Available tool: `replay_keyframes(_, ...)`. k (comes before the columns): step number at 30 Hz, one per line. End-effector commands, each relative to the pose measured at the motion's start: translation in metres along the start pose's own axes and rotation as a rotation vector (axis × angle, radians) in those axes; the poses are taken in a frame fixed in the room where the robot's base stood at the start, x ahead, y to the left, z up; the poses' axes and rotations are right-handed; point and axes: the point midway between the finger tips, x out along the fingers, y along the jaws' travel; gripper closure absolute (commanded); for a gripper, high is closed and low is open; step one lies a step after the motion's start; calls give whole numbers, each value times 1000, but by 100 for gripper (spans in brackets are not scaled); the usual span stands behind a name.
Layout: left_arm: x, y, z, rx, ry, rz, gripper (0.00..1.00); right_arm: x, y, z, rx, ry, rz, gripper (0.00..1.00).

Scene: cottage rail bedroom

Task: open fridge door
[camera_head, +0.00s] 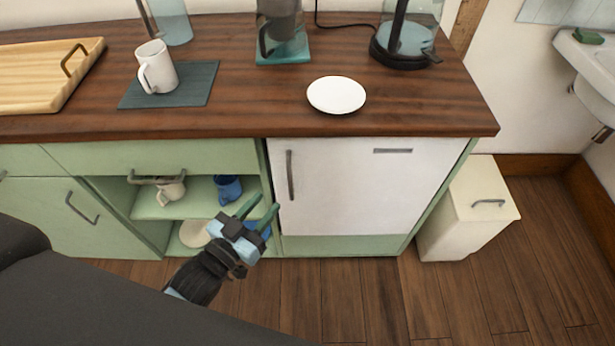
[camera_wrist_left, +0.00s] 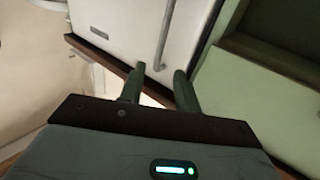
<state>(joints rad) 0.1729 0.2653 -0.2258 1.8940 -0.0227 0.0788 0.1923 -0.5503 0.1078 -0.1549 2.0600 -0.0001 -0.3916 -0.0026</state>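The white fridge door (camera_head: 350,190) is shut, set under the right end of the wooden counter. Its grey vertical handle (camera_head: 290,175) is on the door's left side. My left gripper (camera_head: 259,208) is open and empty, just left of the door and below the handle in the head view. In the left wrist view the door (camera_wrist_left: 125,25) and its handle (camera_wrist_left: 166,35) show beyond the open fingers (camera_wrist_left: 157,88); the fingers are apart from the handle. My right gripper is not in view.
An open green shelf (camera_head: 205,197) with cups and a plate is left of the fridge. A cream bin (camera_head: 468,210) stands right of it. The counter (camera_head: 235,95) holds a white plate, a mug and appliances. The wooden floor (camera_head: 500,300) in front is clear.

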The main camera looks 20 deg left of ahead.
Motion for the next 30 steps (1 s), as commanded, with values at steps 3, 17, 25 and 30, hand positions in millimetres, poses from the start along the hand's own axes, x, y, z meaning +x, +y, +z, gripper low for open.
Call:
replay_keyframes(3, 1, 0, -1, 1, 5, 2, 67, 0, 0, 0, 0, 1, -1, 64)
replay_keyframes(17, 42, 0, -2, 1, 8, 1, 67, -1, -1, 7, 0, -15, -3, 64)
replay_keyframes(25, 73, 0, -2, 1, 5, 1, 67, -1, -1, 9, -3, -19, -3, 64)
replay_keyframes(30, 79, 0, -2, 1, 4, 1, 67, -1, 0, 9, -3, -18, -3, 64)
